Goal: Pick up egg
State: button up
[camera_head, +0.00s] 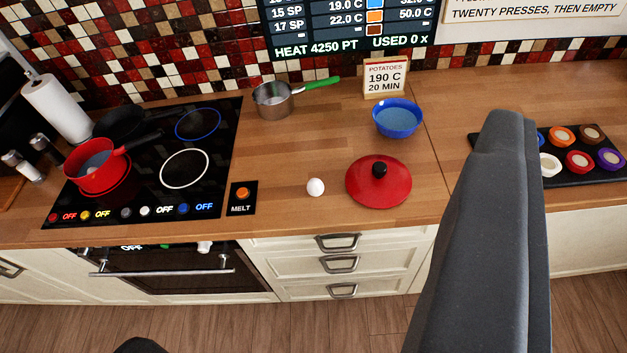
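The white egg (315,187) rests on the wooden counter, between the black hob and a red lid. It stands clear of both, with bare wood around it. A large dark grey part of mine (490,220) rises at the right, well apart from the egg. A small dark piece shows at the bottom left edge. I cannot make out a pair of fingertips, and nothing is seen held.
Left of the egg are the MELT button (243,196) and the hob (165,185) with a red pot (97,178). The red lid (378,185) lies right of it. Behind stand a saucepan (272,100) and blue bowl (397,119). Drawers (340,265) front the counter.

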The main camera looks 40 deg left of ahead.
aim_at(315, 187)
jog(key=i, duration=0.9)
jog(key=z, duration=0.1)
